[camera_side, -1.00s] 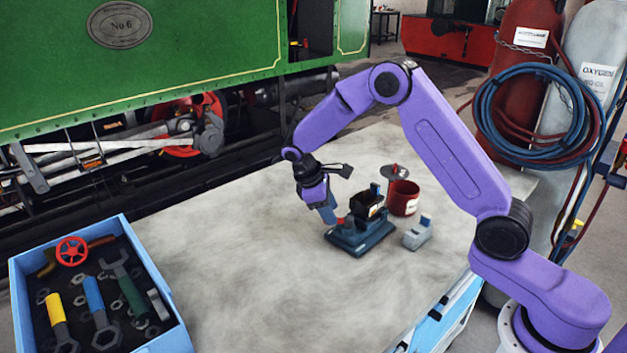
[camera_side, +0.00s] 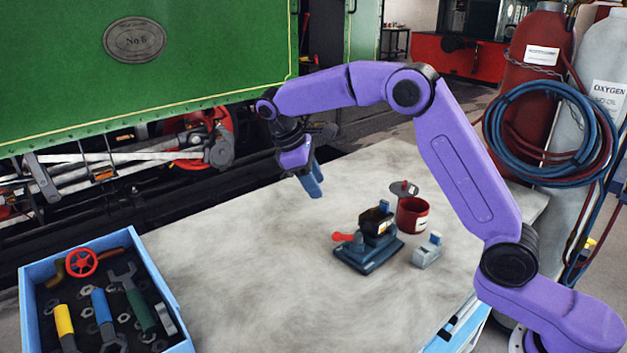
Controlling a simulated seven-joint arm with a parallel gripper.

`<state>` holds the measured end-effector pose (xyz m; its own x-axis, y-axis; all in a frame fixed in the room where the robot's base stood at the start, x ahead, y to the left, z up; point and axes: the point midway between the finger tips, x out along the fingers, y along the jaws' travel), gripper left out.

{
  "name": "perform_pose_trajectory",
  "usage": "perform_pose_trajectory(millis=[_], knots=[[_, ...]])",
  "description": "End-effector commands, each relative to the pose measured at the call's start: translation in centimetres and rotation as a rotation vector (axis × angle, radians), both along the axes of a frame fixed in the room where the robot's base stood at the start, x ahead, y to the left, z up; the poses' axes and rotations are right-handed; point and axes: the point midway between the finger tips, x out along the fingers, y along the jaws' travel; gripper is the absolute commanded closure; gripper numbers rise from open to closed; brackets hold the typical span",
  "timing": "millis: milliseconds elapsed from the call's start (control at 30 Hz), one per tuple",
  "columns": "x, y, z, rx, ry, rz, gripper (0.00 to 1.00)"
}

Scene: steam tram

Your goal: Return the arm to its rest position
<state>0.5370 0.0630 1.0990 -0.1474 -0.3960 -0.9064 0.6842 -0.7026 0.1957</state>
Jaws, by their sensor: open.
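My gripper (camera_side: 314,188) hangs at the end of my purple arm, above the far part of the grey workbench (camera_side: 230,270). Its blue fingers point down and hold nothing that I can see. It is up and to the left of a dark blue vise-like device (camera_side: 368,252), apart from it. This device has a red handle (camera_side: 342,237) on its left side and a dark block (camera_side: 377,222) at its top.
A red can (camera_side: 412,215) and a small grey block (camera_side: 427,254) stand close to the device. A blue toolbox (camera_side: 172,295) with wrenches is at the lower left. A green tram (camera_side: 220,60) stands behind. The bench's middle is clear.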

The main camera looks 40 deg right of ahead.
Motion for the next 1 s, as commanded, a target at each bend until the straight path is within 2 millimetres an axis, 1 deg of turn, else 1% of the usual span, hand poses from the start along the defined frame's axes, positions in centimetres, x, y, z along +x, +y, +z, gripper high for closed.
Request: perform_pose_trajectory(millis=[300, 367, 467, 567, 700, 867, 1000], knots=[[-0.2, 0.2, 0.1, 0.004, -0.003, 0.005, 0.57], [-0.5, 0.4, 0.2, 0.01, -0.008, 0.013, 0.57], [-1.8, 1.4, 0.5, 0.03, -0.021, 0.04, 0.57], [-3.8, 2.5, 0.8, 0.06, -0.038, 0.076, 0.57], [-7.2, 3.8, 1.1, 0.107, -0.062, 0.125, 0.57], [-11.6, 4.7, 1.2, 0.163, -0.081, 0.177, 0.57], [-15.8, 4.9, 1.1, 0.213, -0.094, 0.217, 0.57]])
